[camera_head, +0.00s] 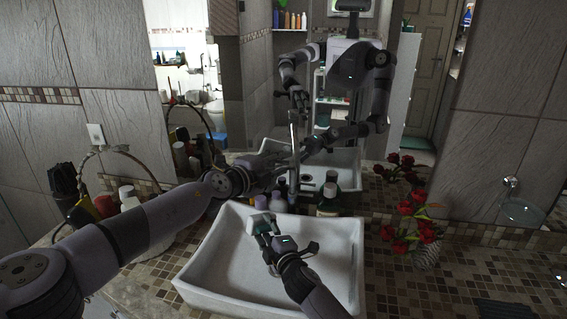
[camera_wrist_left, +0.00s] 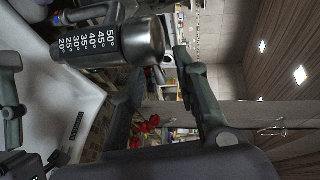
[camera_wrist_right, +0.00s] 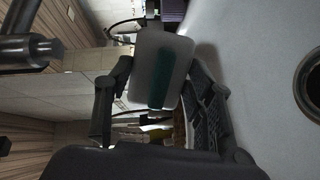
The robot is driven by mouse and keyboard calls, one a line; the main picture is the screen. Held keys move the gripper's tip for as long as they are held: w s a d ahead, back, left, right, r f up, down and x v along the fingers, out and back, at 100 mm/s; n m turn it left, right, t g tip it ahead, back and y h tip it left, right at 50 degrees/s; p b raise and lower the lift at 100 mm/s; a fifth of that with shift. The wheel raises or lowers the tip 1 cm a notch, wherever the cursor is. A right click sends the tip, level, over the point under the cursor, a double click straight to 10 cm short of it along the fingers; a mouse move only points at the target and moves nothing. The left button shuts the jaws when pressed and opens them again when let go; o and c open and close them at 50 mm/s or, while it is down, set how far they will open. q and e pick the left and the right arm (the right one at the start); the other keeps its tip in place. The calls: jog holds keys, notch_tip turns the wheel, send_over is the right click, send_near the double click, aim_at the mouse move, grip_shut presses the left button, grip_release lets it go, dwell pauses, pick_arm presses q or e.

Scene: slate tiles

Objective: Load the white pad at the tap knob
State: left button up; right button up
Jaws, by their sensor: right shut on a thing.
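The white pad (camera_wrist_right: 172,58), with a green band, is held between the fingers of my right gripper (camera_wrist_right: 160,105) in the right wrist view. In the head view, my right gripper (camera_head: 275,243) is low over the basin with the pad (camera_head: 258,222) at its tips. The tap knob (camera_wrist_left: 100,46) is a dark metal cylinder with a printed temperature scale in the left wrist view. My left gripper (camera_wrist_left: 105,95) is open and empty there, its fingers well apart, with the knob ahead between them. In the head view, the left gripper is behind the basin by the tap; its fingertips are unclear.
The white basin (camera_head: 220,272) sits on a mosaic counter (camera_head: 455,265). Bottles (camera_head: 329,200) stand behind it, and red flowers (camera_head: 408,208) in a vase are to its right. More bottles (camera_head: 128,198) are at left. A mirror behind reflects my body.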

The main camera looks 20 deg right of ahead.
pick_arm(q)
jog(key=shift+w+d, duration=0.35)
jog(key=shift+d, duration=0.3)
jog(key=shift+w+d+f, duration=0.25)
jog(key=shift+d, duration=0.05)
jog(key=c, duration=0.7)
jog(key=shift+f, duration=0.1)
